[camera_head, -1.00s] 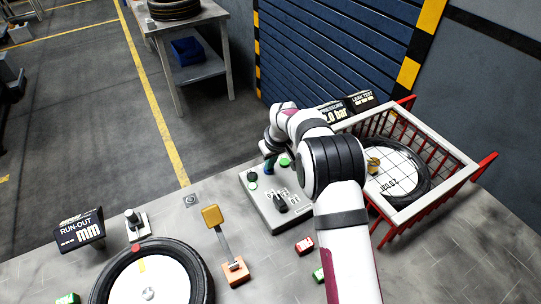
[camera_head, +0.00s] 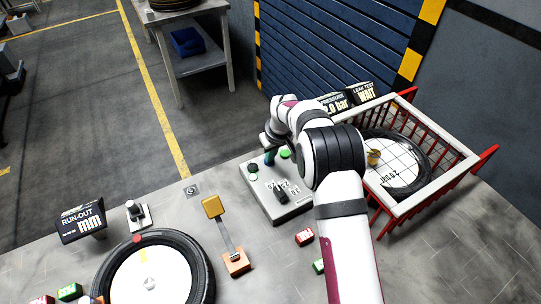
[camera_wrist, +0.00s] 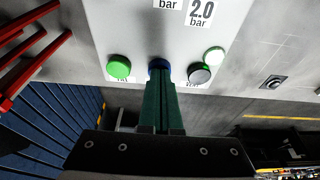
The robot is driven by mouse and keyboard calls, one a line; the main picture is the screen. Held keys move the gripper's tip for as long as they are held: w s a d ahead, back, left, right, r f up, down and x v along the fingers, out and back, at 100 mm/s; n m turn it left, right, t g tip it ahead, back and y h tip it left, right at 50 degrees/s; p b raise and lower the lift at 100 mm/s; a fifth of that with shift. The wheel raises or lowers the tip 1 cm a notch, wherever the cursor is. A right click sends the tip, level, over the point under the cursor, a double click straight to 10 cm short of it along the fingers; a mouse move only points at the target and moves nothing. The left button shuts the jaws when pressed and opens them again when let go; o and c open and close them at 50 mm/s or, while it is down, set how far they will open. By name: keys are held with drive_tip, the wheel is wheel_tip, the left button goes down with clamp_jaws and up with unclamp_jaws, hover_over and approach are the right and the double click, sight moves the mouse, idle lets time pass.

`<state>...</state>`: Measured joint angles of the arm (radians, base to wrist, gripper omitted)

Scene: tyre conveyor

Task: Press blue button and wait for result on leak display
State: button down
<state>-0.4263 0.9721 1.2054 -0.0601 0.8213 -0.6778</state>
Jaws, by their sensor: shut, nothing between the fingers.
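My gripper (camera_wrist: 161,82) is shut, with its green fingers together and nothing between them. In the wrist view its tips are at the blue button (camera_wrist: 158,64) on the grey control box, and they hide part of the button; they seem to touch it. In the head view the control box (camera_head: 283,211) stands on the table and my gripper (camera_head: 269,157) reaches its far edge. The leak test display (camera_head: 366,92) at the back right reads "WAIT". The pressure display (camera_head: 334,102) beside it is partly hidden by my arm and shows "2.0 bar".
A green button (camera_wrist: 119,67) sits left of the blue one; a dark round control (camera_wrist: 200,75) and a green light (camera_wrist: 213,57) sit right. A red-railed cage (camera_head: 437,187) holds a tyre (camera_head: 424,160). A lever (camera_head: 222,232) and another tyre (camera_head: 200,258) are at front left.

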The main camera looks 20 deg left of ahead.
sight(275, 170)
drive_tip(key=w+v, duration=0.1)
drive_tip(key=v, duration=1.1)
drive_tip(key=shift+a+r, duration=0.35)
drive_tip(key=shift+r, duration=0.15)
drive_tip(key=shift+s, duration=0.1)
drive_tip(key=s+d+r+m, duration=0.4)
drive_tip(key=s+d+r, duration=0.2)
drive_tip(key=s+d, duration=0.35)
drive_tip(key=s+d+m, duration=0.3)
drive_tip(key=s, duration=0.6)
drive_tip(key=s+d+f+m+g, duration=0.1)
drive_tip(key=s+d+m, duration=0.3)
drive_tip(key=s, duration=0.5)
drive_tip(key=s+d+f+m+g, duration=0.1)
drive_tip(key=s+d+m, duration=0.2)
drive_tip(key=s, duration=0.6)
drive_tip(key=shift+d+m+h, duration=0.3)
drive_tip(key=shift+d, duration=0.15)
